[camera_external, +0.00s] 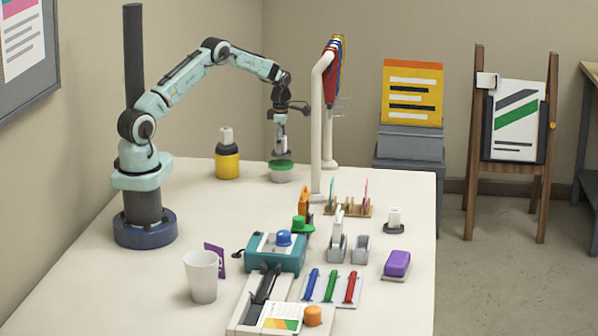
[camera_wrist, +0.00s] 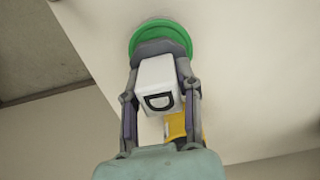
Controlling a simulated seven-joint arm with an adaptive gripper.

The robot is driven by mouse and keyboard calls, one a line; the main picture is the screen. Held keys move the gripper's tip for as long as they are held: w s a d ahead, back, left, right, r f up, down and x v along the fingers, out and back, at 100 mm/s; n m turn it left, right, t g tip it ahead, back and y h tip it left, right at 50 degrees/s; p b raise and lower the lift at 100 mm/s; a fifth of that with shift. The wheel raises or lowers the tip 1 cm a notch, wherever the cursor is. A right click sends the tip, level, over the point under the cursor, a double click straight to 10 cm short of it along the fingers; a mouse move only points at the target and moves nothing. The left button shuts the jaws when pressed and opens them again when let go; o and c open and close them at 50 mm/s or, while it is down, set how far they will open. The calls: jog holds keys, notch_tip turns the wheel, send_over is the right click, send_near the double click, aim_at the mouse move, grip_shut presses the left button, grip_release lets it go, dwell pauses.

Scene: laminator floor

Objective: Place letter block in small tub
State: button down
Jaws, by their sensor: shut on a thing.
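My gripper (camera_external: 281,151) points down at the back of the table. It is shut on a white letter block (camera_wrist: 158,85), which shows a dark, D-like mark between the fingers in the wrist view. The small tub (camera_external: 281,174) has a pale grey body and a green rim, and stands right under my gripper. Its green rim (camera_wrist: 160,27) shows beyond the fingertips in the wrist view. The fingers hide part of the tub opening. I cannot tell whether the block's lower end is above the rim or just inside it.
A yellow bottle (camera_external: 227,161) with a pale cap stands left of the tub. A white rack post (camera_external: 317,130) with hanging coloured items rises to its right. A teal device (camera_external: 275,252), a white cup (camera_external: 202,276) and stationery fill the front. Bare table lies between.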

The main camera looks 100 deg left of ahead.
jog(key=shift+f, duration=1.05)
jog(key=c, duration=0.8)
grip_release()
jog(key=shift+f, duration=0.15)
notch_tip(320, 180, up, 11)
jog(key=shift+r, duration=0.7)
